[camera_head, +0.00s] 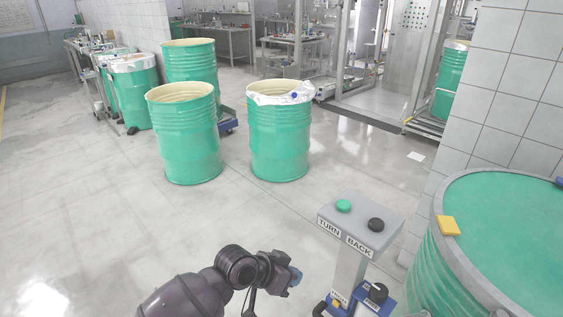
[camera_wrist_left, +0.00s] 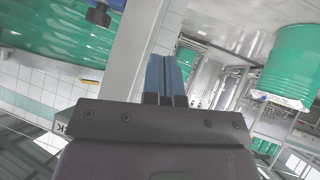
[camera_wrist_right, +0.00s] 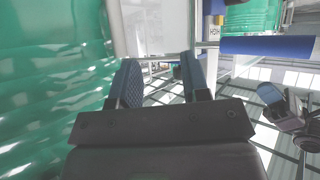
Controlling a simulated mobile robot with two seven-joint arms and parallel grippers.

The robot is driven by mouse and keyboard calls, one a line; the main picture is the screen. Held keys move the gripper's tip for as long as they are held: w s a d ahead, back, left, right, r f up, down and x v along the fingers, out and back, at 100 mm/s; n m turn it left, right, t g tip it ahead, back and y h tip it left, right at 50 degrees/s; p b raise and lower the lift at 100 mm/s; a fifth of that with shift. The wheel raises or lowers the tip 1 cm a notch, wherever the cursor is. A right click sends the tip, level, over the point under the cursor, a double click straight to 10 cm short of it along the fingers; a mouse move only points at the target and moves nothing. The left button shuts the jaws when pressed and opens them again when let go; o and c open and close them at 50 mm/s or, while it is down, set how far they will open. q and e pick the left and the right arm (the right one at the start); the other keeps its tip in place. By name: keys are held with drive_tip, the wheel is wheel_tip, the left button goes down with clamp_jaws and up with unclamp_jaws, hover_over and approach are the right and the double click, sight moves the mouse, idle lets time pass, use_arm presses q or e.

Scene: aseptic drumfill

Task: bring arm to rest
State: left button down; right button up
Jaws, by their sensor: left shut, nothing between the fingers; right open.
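In the head view my left arm comes in from the bottom, with its left gripper (camera_head: 296,277) low in front of the control post. In the left wrist view the blue fingers of this gripper (camera_wrist_left: 170,76) are together with nothing between them. My right gripper is outside the head view. In the right wrist view the fingers of my right gripper (camera_wrist_right: 158,82) stand apart and the gap is empty. A green drum wall (camera_wrist_right: 50,90) fills the left of that view, beside the fingers. I cannot tell how far apart they are.
A grey control post (camera_head: 362,225) with a green and a black button stands just right of my left gripper. A large closed green drum (camera_head: 510,215) with a yellow block (camera_head: 448,226) on its rim is at right. Open drums stand behind. The left floor is clear.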

use_arm(q)
drive_tip(key=w+a+r+n+t, duration=0.3)
drive_tip(key=a+t, duration=0.2)
drive_tip(key=t, duration=0.1)
drive_tip(key=s+a+f+n+t+y, duration=0.2)
drive_tip(key=s+a+n+t+y, duration=0.15)
drive_tip(key=a, duration=0.85)
drive_tip(key=s+a+f+n+g+y, duration=0.1)
drive_tip(key=s+a+f+y, duration=0.1)
drive_tip(key=s+a+f, duration=0.3)
drive_tip(key=s+a+f+n+y, duration=0.1)
drive_tip(key=s+a+f+y, duration=0.2)
drive_tip(key=s, duration=1)
drive_tip(key=a+f, duration=0.3)
drive_tip(key=a, duration=0.2)
drive_tip(key=shift+s+f+g+y, duration=0.15)
drive_tip(key=shift+s+g+y, duration=0.05)
drive_tip(key=shift+g+y, duration=0.15)
